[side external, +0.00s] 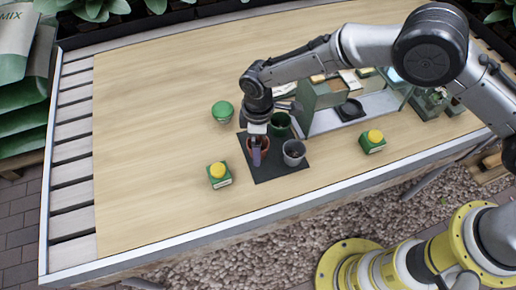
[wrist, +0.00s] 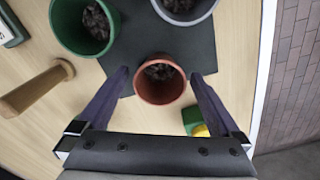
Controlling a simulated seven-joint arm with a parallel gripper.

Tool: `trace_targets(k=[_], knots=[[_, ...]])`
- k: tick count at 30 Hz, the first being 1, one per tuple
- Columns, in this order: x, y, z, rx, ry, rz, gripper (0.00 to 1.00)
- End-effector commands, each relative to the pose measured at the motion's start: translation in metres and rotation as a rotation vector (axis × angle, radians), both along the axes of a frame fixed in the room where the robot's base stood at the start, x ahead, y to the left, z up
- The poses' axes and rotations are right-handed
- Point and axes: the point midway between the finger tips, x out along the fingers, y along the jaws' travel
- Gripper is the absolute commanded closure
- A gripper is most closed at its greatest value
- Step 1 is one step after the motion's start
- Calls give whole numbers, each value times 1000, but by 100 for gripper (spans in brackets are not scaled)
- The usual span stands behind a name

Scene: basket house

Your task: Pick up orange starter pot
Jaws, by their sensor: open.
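The orange starter pot (side external: 265,143) stands on a dark mat (side external: 264,174), partly hidden by my gripper in the side view. In the wrist view the pot (wrist: 160,93) is upright, round and holds dark soil. My gripper (wrist: 160,74) is open, with one finger on each side of the pot and a visible gap on both sides. In the side view my gripper (side external: 257,153) points down over the pot. A green pot (wrist: 62,22) and a grey pot (side external: 294,158) stand close by on the mat.
Green boxes with yellow tops stand left of the mat (side external: 218,178) and to its right (side external: 373,142). A round green item (side external: 222,111) and a glass-sided case (side external: 322,122) are near. A wooden handle (wrist: 35,88) lies left in the wrist view. The left tabletop (side external: 150,150) is clear.

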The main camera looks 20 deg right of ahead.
Motion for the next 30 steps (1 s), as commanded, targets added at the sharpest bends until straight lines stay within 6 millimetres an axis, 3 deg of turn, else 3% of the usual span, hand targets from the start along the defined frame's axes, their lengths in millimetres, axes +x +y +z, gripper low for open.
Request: trace_targets(k=[5,18,30], knots=[[0,0,0,1,0,0,2],[0,0,1,1,0,0,81],[1,1,8,2,-3,0,83]])
